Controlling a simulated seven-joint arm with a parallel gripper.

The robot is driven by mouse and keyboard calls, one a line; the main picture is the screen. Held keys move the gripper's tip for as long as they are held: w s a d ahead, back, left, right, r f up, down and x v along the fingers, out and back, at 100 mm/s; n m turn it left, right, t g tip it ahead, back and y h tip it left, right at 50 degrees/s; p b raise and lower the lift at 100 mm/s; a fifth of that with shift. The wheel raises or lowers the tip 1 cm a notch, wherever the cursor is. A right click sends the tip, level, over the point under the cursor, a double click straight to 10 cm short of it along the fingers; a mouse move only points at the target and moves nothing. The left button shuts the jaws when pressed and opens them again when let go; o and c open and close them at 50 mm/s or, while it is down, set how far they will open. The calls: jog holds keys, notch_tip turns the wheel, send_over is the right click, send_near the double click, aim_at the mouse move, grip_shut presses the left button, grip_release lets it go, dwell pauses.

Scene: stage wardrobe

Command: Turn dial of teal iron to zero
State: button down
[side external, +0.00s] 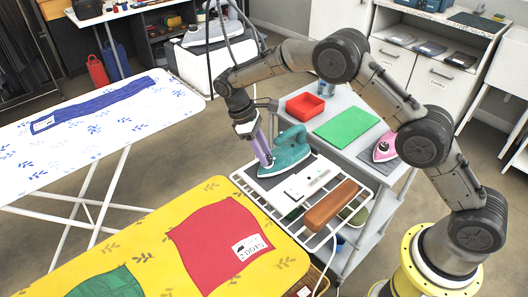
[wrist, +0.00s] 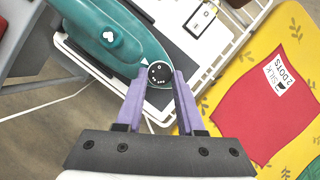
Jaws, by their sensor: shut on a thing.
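The teal iron (side external: 290,152) rests on a dark pad on the white rack end of the yellow board. In the wrist view, the iron (wrist: 92,22) fills the upper left. Its black round dial (wrist: 159,73) has white dots and a small white ring near its upper edge. A white pointer mark (wrist: 144,61) sits on the iron at the dial's upper left. My gripper (wrist: 159,77) has its purple fingers on either side of the dial, shut on it. In the side view, my gripper (side external: 265,160) reaches down at the iron's front end.
A white plate (side external: 306,180) and a brown block (side external: 331,205) lie beside the iron. The yellow ironing board (side external: 150,250) carries red and green cloths.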

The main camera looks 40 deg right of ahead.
jog(key=n, duration=0.2)
jog(key=n+t+h, duration=0.1)
jog(key=n, duration=0.1)
jog(key=shift+s+a+n, duration=0.15)
jog(key=shift+a+n, duration=0.05)
jog(key=shift+n, duration=0.1)
jog(key=n+t, duration=0.1)
jog(key=n, duration=0.3)
jog(key=shift+s+t+h, duration=0.15)
jog(key=shift+t+h, duration=0.25)
jog(key=shift+n, duration=0.3)
jog(key=c, duration=0.5)
grip_release()
jog(key=v, duration=1.4)
jog(key=shift+s, duration=0.15)
